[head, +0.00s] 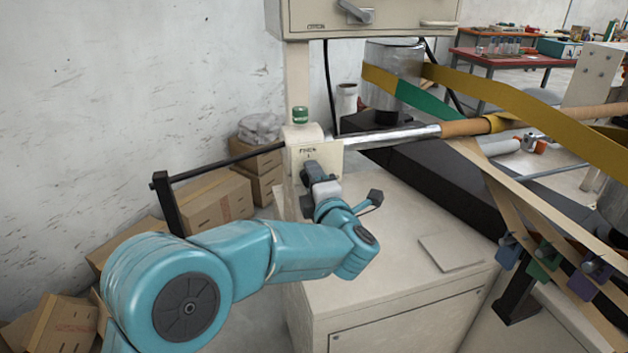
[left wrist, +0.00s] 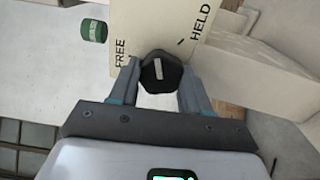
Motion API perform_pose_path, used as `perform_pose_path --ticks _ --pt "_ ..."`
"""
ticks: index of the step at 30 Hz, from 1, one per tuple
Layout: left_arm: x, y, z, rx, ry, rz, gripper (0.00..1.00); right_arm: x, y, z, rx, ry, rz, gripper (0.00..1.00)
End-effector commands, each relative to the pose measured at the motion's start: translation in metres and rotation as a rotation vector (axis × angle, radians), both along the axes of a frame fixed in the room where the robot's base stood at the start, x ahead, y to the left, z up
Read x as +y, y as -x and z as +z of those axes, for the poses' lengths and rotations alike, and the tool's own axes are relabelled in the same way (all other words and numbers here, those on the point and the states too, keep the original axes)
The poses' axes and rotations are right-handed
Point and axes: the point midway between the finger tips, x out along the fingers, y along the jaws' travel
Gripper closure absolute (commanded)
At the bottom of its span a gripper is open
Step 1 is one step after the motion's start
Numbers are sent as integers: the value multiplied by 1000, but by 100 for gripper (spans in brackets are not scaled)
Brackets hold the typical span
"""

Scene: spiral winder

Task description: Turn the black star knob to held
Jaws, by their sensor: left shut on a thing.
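The black star knob (left wrist: 161,72) sits between the two fingers of my left gripper (left wrist: 158,82) in the left wrist view. The gripper is shut on it. A pale line on the knob points up the picture, between the words FREE and HELD on the cream plate (left wrist: 150,30). FREE is at the left and HELD at the right, with a short dark tick by HELD. In the head view my left gripper (head: 314,176) is at the front of the cream housing (head: 309,152) and hides the knob. My right gripper is not in view.
A metal shaft (head: 390,136) runs right from the housing, with yellow and green belts (head: 420,100) beyond. The cream cabinet (head: 400,285) is below. Cardboard boxes (head: 215,200) are at the left.

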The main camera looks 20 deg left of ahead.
Motion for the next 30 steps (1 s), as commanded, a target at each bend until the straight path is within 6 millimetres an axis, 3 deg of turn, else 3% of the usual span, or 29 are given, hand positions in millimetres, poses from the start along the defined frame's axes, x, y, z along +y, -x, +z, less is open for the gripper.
perform_pose_path --ticks 18,30 --pt "3 0 5 309 -461 8 83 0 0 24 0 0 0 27" --pt "2 0 5 419 -630 9 83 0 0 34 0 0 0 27"
